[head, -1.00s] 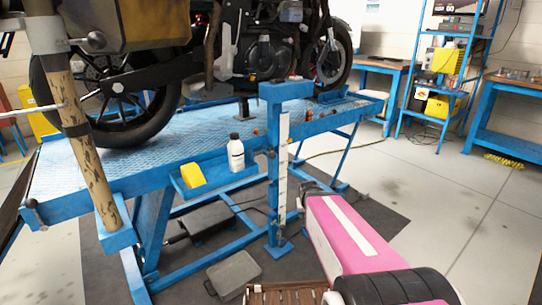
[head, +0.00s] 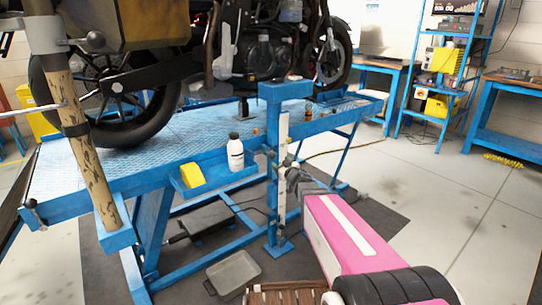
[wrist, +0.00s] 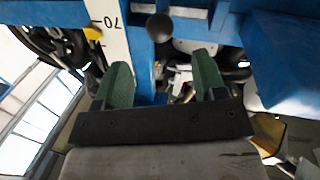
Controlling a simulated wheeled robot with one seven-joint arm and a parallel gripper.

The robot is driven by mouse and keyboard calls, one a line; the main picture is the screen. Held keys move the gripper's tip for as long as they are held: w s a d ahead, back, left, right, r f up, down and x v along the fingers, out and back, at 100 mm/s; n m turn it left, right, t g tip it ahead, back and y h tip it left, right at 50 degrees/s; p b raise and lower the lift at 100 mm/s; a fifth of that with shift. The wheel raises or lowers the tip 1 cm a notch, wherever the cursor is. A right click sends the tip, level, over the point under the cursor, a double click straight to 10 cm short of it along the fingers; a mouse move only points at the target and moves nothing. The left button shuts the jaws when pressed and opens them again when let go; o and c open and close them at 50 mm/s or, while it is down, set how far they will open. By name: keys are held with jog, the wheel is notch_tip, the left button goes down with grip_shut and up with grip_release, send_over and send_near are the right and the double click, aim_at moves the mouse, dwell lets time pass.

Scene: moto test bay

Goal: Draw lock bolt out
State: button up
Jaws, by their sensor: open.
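A black ball knob (wrist: 160,27), apparently the lock bolt's handle, shows in the wrist view beside the blue post (head: 272,190) with a white scale strip (wrist: 109,30). The bolt's shaft cannot be made out. My gripper (wrist: 163,68) is open, with green fingers on either side of an empty gap. In the picture the knob is just above the fingertips, roughly centred between them. They do not appear to touch it. In the head view my gripper's dark end is close to the right side of the post, and its fingertips are too small to make out.
The blue lift table (head: 150,165) bears a motorcycle (head: 250,55). A side tray holds a white bottle (head: 235,155) and a yellow block (head: 192,175). A grey pan (head: 233,272) lies on the floor. Open floor lies to the right.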

aim_at(271, 154)
jog(key=x, duration=1)
jog(key=shift+w+a, duration=0.1)
jog(key=shift+w, duration=0.25)
grip_shut()
jog(key=shift+s+a, duration=0.75)
jog(key=shift+a, duration=0.3)
jog(key=shift+s+a, duration=0.75)
jog(key=shift+a, duration=0.3)
grip_release()
jog(key=shift+a, duration=0.1)
jog(key=shift+s, duration=0.1)
